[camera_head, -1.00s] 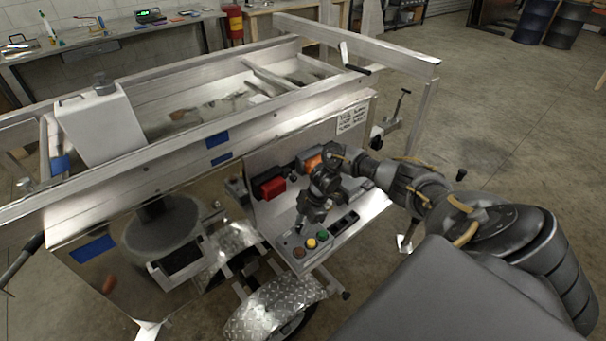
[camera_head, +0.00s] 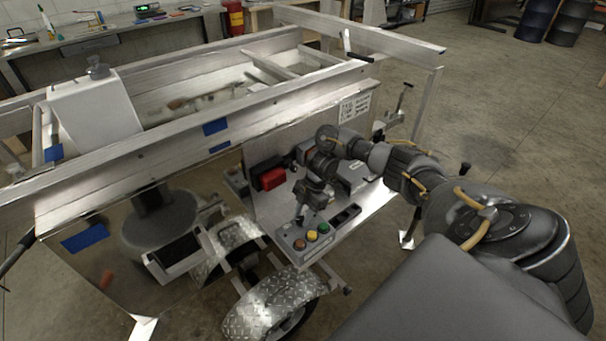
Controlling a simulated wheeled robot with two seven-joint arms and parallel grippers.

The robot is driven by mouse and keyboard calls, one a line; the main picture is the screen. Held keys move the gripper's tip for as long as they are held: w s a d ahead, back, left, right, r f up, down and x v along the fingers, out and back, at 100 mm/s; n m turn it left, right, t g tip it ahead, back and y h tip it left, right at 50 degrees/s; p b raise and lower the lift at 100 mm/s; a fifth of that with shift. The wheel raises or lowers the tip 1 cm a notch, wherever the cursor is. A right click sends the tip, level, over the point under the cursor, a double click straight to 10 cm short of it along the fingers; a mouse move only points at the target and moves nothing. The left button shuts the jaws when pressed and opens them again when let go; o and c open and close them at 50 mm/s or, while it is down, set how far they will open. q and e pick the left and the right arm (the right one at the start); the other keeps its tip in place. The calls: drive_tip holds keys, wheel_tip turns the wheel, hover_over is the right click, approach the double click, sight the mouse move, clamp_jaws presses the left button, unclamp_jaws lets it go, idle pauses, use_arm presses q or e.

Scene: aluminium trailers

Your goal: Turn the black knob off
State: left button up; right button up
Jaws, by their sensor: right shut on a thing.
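A grey control box (camera_head: 291,238) sits on the metal shelf at the side of the trailer. It has an orange-brown button (camera_head: 299,244), a yellow button (camera_head: 311,236) and a green button (camera_head: 323,227) on top. My right gripper (camera_head: 299,219) points down at the box's far left corner, behind the buttons. Its fingers are shut on the small black knob there, which they mostly hide. My left gripper is not in view.
A red box (camera_head: 271,179) stands on the shelf left of my right wrist. The trailer's aluminium rail (camera_head: 250,118) runs behind the arm. A diamond-plate fender (camera_head: 272,303) lies below the shelf. Open floor is at the right.

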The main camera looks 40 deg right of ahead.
drive_tip(key=o, duration=1)
drive_tip(key=v, duration=1)
drive_tip(key=shift+d+r, duration=0.25)
drive_tip(key=shift+r, duration=0.05)
